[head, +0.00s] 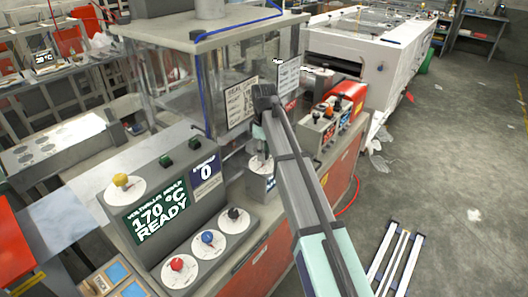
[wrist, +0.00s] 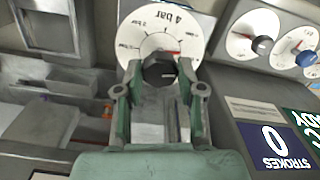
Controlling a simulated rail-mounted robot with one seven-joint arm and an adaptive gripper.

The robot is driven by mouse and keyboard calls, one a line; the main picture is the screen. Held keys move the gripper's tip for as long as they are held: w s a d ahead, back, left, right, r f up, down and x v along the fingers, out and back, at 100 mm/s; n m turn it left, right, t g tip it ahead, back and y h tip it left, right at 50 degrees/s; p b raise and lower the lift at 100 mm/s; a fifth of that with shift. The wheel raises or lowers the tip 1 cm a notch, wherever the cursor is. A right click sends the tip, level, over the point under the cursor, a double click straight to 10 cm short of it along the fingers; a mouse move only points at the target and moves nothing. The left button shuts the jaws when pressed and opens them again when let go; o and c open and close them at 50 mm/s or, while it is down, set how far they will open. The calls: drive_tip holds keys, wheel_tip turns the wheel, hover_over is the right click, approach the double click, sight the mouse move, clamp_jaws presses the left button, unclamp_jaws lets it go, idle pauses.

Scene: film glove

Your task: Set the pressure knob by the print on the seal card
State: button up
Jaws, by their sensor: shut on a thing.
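The pressure knob is black (wrist: 158,70) on a round white dial (wrist: 160,27) in the wrist view. "4 bar" prints large at the dial's top, with smaller bar marks at its left and a small red mark near the knob's right side. My gripper (wrist: 155,92) is shut on the knob, a green finger on each side. In the head view the dial (head: 261,167) shows below my gripper (head: 260,138), and my arm hides part of it. A white card headed "SEAL" (head: 240,102) stands behind my gripper; its smaller print is not readable.
A grey panel shows "170 °C READY" (head: 158,211) and "STROKES 0" (head: 206,172). Its red (head: 177,264), blue (head: 208,238), black (head: 235,214) and yellow (head: 121,181) knobs stand left of my arm. A second card (head: 285,77) and a clear guard (head: 175,85) stand behind.

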drive_tip(key=shift+m, duration=1.3)
drive_tip(key=o, duration=1.1)
drive_tip(key=shift+f, duration=0.1)
drive_tip(key=shift+o, duration=0.2)
wheel_tip(320, 180, up, 12)
drive_tip(key=shift+s, duration=0.1)
